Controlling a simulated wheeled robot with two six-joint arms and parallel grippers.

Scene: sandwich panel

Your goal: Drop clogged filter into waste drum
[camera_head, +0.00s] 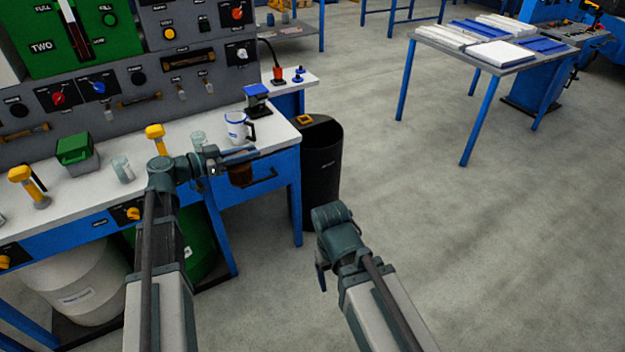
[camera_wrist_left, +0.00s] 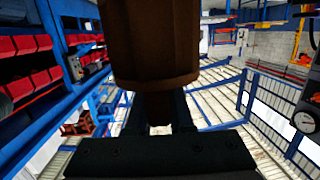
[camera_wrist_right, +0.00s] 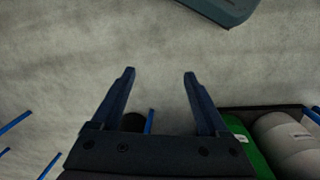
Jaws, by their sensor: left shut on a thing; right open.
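My left gripper (camera_head: 240,157) is shut on a brown cylindrical filter (camera_head: 241,175), which hangs below the fingers in front of the bench edge. In the left wrist view the filter (camera_wrist_left: 150,45) fills the space above the fingers. The black waste drum (camera_head: 323,170) stands on the floor at the bench's right end, to the right of the filter and apart from it. The inside of the drum is too dark to make out. My right gripper (camera_wrist_right: 159,74) is open and empty over bare floor; its fingers are mostly hidden in the head view.
The white bench top (camera_head: 75,195) holds a white mug (camera_head: 236,127), glass beakers, yellow-topped tools and a green-lidded box (camera_head: 74,149). A control panel rises behind it. White and green drums stand under the bench. A table with panels (camera_head: 480,50) is far right; the floor between is clear.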

